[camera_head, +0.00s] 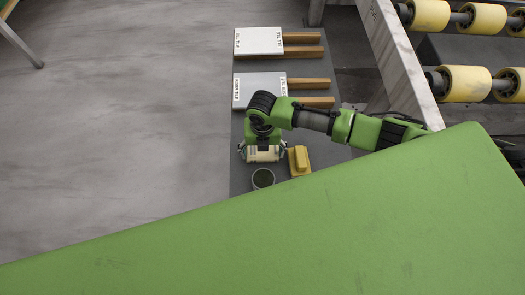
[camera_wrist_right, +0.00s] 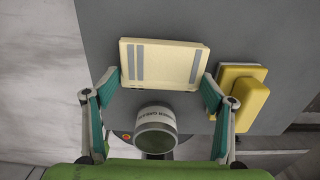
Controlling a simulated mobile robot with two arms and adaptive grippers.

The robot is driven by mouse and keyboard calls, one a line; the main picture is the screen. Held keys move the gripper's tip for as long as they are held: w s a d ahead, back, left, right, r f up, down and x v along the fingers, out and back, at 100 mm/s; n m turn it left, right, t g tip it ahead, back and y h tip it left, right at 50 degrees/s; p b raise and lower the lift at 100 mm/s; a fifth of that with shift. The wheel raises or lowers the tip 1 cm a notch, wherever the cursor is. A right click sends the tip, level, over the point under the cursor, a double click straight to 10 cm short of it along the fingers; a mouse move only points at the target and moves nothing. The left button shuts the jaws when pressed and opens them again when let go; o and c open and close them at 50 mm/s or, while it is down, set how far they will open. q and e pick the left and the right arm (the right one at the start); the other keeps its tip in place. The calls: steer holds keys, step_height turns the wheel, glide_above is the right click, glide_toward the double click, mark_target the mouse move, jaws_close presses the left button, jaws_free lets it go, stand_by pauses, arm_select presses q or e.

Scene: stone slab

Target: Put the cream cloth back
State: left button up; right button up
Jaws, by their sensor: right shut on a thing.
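The cream cloth (camera_head: 264,156) is a folded, block-like piece between the fingers of my right gripper (camera_head: 263,150). My left gripper is not in view.
A round pot with a label (camera_head: 263,178) stands just in front of the cloth, also in the wrist view (camera_wrist_right: 156,118). A yellow block on a yellow base (camera_head: 300,160) lies right beside it. Rollers (camera_head: 465,83) stand at right.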

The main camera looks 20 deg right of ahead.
mark_target(262, 155)
steer(key=o, duration=1)
step_height(262, 155, up, 12)
steer(key=shift+r+p, duration=0.1)
steer(key=shift+p, duration=0.5)
